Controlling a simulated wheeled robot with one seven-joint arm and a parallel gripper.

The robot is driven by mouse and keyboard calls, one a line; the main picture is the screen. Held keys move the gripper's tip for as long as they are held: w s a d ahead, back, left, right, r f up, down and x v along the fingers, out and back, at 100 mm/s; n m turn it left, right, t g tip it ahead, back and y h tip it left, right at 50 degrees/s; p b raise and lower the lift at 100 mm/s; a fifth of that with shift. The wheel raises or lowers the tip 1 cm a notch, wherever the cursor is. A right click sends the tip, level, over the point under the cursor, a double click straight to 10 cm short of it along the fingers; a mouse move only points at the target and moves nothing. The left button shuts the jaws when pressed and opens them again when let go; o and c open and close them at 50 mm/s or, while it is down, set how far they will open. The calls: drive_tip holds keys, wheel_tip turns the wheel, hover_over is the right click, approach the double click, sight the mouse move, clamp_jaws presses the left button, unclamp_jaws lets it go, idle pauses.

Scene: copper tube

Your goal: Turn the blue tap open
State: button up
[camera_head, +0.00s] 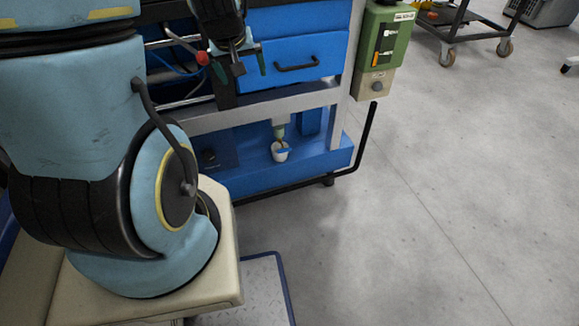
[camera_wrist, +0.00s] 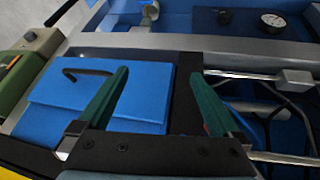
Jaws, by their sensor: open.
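I cannot clearly make out a blue tap in either view. In the head view, a small pale fitting (camera_head: 279,131) hangs above a white cup (camera_head: 280,152) on the blue lower shelf; a bluish trace there is too small to identify. My gripper (camera_head: 241,72) is in front of the bench, near the blue drawer, above and left of that fitting. In the wrist view my gripper (camera_wrist: 158,74) shows two green fingers spread wide with nothing between them. The blue drawer (camera_wrist: 145,100) lies beyond them, and the cup (camera_wrist: 150,12) shows at the top edge.
A red ball knob (camera_head: 203,58) and metal rods are just left of my gripper. A green box (camera_head: 381,48) is mounted on the bench's right post. A black rail (camera_head: 366,140) curves below it. Two dials (camera_wrist: 272,20) show in the wrist view.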

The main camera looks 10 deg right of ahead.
drive_tip(key=w+d+f+t+b, duration=0.1)
drive_tip(key=w+d+f+b, duration=0.2)
drive_tip(key=f, duration=0.4)
drive_tip(key=w+d+f+t+b, duration=0.1)
drive_tip(key=d+f+t+b, duration=0.15)
drive_tip(key=f+b, duration=0.35)
drive_tip(key=n+t+y+b, duration=0.3)
drive_tip(key=t+b, duration=0.6)
drive_tip(key=b, duration=1.7)
approach(285, 151)
drive_tip(key=shift+m+y, duration=0.4)
drive_tip(key=shift+m, duration=0.3)
drive_tip(key=w+b, duration=0.1)
drive_tip(key=w, duration=0.2)
drive_tip(key=w+b, duration=0.1)
drive_tip(key=w, duration=0.3)
drive_tip(key=w+b, duration=0.1)
drive_tip(key=w, duration=0.2)
drive_tip(key=shift+w+a+r+b, duration=0.1)
drive_tip(key=shift+w+a+b, duration=0.2)
drive_tip(key=shift+a+b, duration=0.1)
drive_tip(key=c, duration=1.4)
